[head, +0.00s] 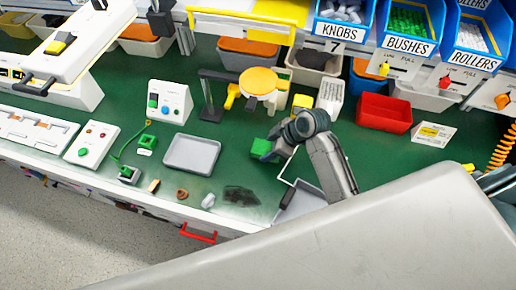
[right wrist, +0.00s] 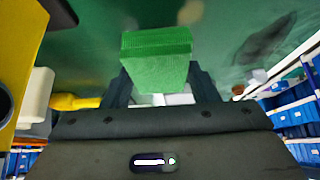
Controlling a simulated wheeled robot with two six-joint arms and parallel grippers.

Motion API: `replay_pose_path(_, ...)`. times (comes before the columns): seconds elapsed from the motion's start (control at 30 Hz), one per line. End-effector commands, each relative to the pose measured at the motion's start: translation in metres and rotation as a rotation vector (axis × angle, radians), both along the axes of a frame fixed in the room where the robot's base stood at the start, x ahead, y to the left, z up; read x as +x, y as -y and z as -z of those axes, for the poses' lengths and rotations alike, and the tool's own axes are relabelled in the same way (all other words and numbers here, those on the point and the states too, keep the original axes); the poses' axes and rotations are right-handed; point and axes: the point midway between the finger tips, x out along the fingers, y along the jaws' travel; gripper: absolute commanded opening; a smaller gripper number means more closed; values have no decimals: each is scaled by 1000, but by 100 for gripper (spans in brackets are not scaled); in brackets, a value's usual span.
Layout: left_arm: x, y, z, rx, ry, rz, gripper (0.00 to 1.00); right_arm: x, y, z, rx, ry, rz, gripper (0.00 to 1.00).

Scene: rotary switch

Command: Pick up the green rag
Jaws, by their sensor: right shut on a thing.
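The green rag (head: 261,148) shows in the head view as a small folded block near the middle of the green bench. In the right wrist view the rag (right wrist: 157,48) has a ribbed texture and sits between the two dark fingers. My right gripper (head: 270,150) is shut on it, with the arm coming in from the lower right. The fingers (right wrist: 158,85) grip the rag from both sides, and part of it is hidden behind the gripper body. I cannot tell exactly how high it is above the bench. My left gripper is not in view.
A grey tray (head: 191,154) lies to the left. A dark patch (head: 241,196) and a white lump (head: 208,201) lie near the front edge. A stand with an orange disc (head: 259,81) is behind the rag. A red bin (head: 384,113) stands to the right.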

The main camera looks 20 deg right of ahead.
Motion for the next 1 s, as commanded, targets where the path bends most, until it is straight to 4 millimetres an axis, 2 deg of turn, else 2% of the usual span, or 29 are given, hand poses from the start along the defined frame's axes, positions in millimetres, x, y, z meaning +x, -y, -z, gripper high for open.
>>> replay_pose_path(0.03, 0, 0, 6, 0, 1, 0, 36, -7, 12, 4, -8, -1, 0, 32)
replay_pose_path(0.2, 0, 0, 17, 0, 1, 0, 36, -29, 44, 4, -9, -1, -2, 32)
replay_pose_path(0.5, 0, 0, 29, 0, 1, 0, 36, -60, 88, 2, -7, -1, -3, 32)
replay_pose_path(0.7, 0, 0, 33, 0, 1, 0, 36, -72, 106, 2, -5, -1, -1, 32)
replay_pose_path(1.0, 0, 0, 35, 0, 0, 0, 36, -78, 115, 0, 0, -1, -1, 32)
